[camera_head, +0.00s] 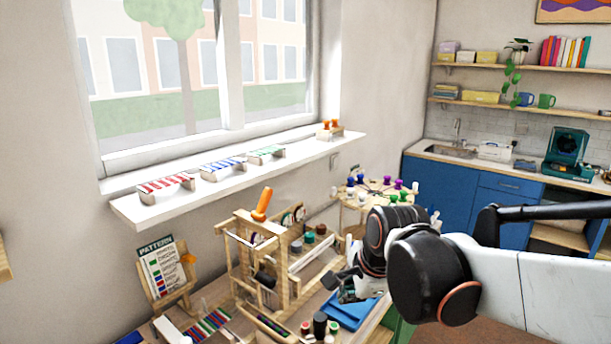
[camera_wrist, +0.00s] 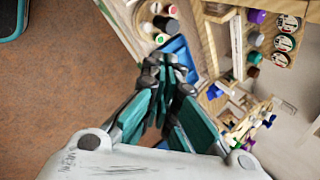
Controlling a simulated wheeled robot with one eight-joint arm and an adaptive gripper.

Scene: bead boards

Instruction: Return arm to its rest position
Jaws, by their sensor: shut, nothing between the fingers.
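My gripper (camera_wrist: 166,68) points away from the camera in the wrist view, its fingertips together with nothing held between them. In the head view my gripper (camera_head: 347,285) hangs at the end of my arm, which reaches in from the right edge. It is over the right part of the workbench, close to a blue tray (camera_head: 352,309). The blue tray also shows beyond the fingertips in the wrist view (camera_wrist: 180,48). Whether the fingers touch anything is hard to tell.
A wooden frame (camera_head: 243,262) with an orange-handled tool (camera_head: 262,205) stands left of my gripper. A pattern card (camera_head: 160,269) leans at left. The windowsill (camera_head: 215,190) holds striped bead boards. A round stand (camera_head: 375,192) with coloured knobs is behind. Brown floor (camera_wrist: 60,85) lies beside the bench.

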